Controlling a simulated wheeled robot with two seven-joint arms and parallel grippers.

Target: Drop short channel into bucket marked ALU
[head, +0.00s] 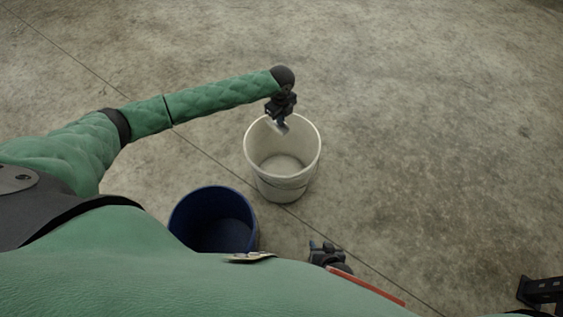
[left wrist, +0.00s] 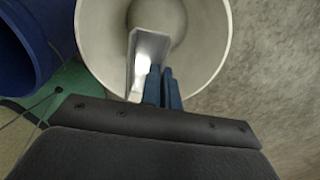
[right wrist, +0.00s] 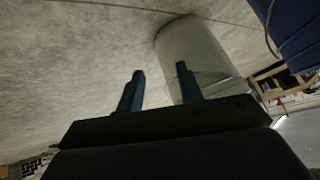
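A short silvery channel (left wrist: 149,48) is held by my left gripper (left wrist: 162,78), whose blue fingers are close together on its wall. In the head view the left gripper (head: 281,118) is over the far rim of a white bucket (head: 257,158), with the channel (head: 282,128) hanging at the mouth. In the left wrist view the channel lies over the opening of the white bucket (left wrist: 95,50). No ALU marking is readable on it. My right gripper (right wrist: 160,82) is open and empty, low near my body in the head view (head: 325,250); the white bucket (right wrist: 192,52) stands beyond its fingers.
A dark blue bucket (head: 178,222) stands to the left and nearer to me than the white one. It shows in the left wrist view (left wrist: 22,50). The concrete floor (head: 430,130) is clear to the right and behind. A black object (head: 540,291) is at bottom right.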

